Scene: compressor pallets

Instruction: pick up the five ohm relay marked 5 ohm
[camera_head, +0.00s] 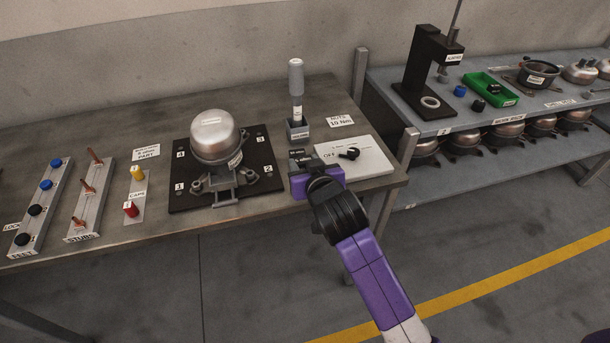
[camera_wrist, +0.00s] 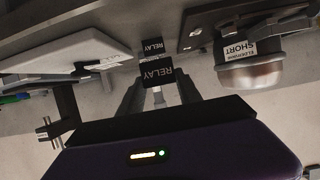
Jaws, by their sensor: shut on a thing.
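My gripper (camera_head: 307,168) reaches over the front right of the bench. In the wrist view my gripper (camera_wrist: 158,92) is shut on a small black relay (camera_wrist: 157,72), with its face lettered RELAY between the fingers. A second black relay (camera_wrist: 152,46), also lettered RELAY, stands just beyond it; it shows in the head view too (camera_head: 297,154). The ohm marks are too small to read, so I cannot tell which relay is marked 5 ohm. I cannot tell whether the held relay is clear of the bench.
A white board (camera_head: 362,165) with a black knob lies right of my gripper. A black fixture plate (camera_head: 182,200) with a silver compressor (camera_head: 214,137) is at left. A grey screwdriver (camera_head: 296,85) stands in a holder (camera_head: 298,130) behind. Feet and stud racks fill the bench's left.

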